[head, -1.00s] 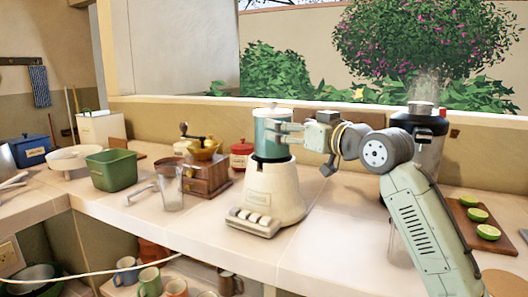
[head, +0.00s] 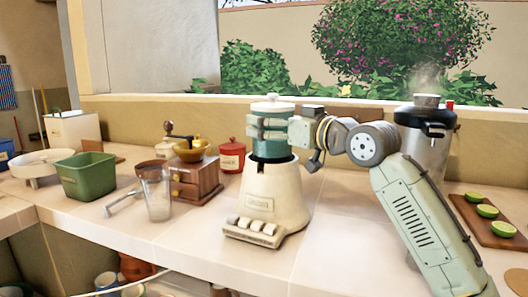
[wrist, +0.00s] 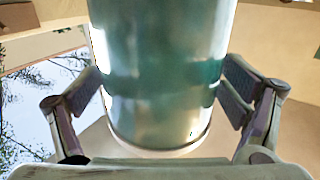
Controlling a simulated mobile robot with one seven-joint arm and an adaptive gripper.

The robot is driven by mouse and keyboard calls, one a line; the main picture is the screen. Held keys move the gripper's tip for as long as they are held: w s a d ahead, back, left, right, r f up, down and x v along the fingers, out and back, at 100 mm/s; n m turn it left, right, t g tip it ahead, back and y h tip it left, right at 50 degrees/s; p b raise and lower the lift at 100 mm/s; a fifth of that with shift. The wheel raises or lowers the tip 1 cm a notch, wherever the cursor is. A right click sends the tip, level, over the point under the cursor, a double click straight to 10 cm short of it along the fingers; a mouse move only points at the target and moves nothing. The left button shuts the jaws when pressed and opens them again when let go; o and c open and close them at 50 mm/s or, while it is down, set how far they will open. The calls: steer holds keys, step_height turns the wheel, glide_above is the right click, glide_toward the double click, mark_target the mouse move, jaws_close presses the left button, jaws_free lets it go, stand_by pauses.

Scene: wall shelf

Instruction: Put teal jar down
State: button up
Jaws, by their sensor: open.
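The teal jar (head: 272,148) with a pale lid stands upright on top of the cream blender base (head: 262,199) in the head view. My gripper (head: 272,128) is around the jar's upper part, with its fingers on either side of it. In the wrist view the jar (wrist: 160,85) fills the middle, between two open fingers (wrist: 165,95). The fingers look slightly apart from its sides. The jar's lower end sits at the top of the base, and its exact seating is partly hidden.
A wooden coffee grinder (head: 193,178), a clear glass cup (head: 156,192) and a red canister (head: 231,156) stand left of the base. A steaming dark-topped urn (head: 428,135) and a board with limes (head: 487,212) are at the right. The counter front right of the base is clear.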

steer(key=shift+r, duration=0.1)
steer(key=shift+c, duration=0.3)
steer(key=c, duration=1.9)
steer(key=shift+c, duration=0.4)
steer(key=shift+r, duration=0.1)
